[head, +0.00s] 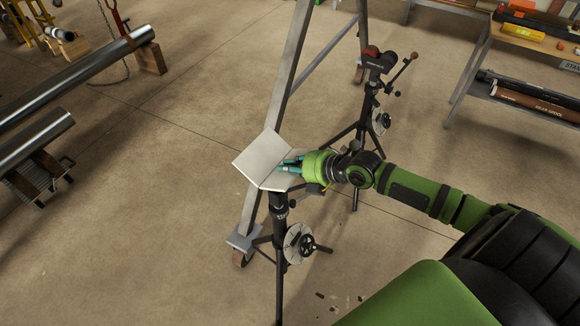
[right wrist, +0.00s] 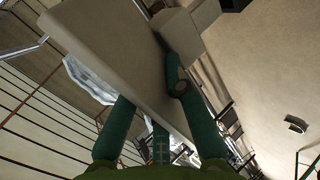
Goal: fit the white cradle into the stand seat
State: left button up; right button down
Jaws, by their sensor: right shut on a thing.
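The white cradle (head: 259,155), a pale V of two plates, is at the top of the near black stand (head: 279,222). My right gripper (head: 288,165) comes from the right and is shut on one of its plates. In the right wrist view the cradle (right wrist: 112,42) fills the upper left, with its plate between the green fingers (right wrist: 158,115). The stand seat is hidden under the cradle, so I cannot tell whether the cradle is seated or just above it. My left gripper is not in view.
A second stand (head: 368,125) with a roller head is behind, to the right. A grey gantry leg (head: 290,70) on a caster rises close behind the near stand. Steel pipes (head: 75,75) lie at left; a loaded shelf (head: 530,75) is at right.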

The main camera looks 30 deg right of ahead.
notch_tip(320, 180, down, 6)
jog(key=b, duration=0.6)
dwell(2.4)
jog(key=c, duration=1.2)
grip_release()
jog(key=p+v, duration=0.4)
jog(key=v, duration=0.1)
jog(key=shift+f, duration=0.15)
jog(key=v, duration=0.7)
jog(key=shift+s, duration=0.25)
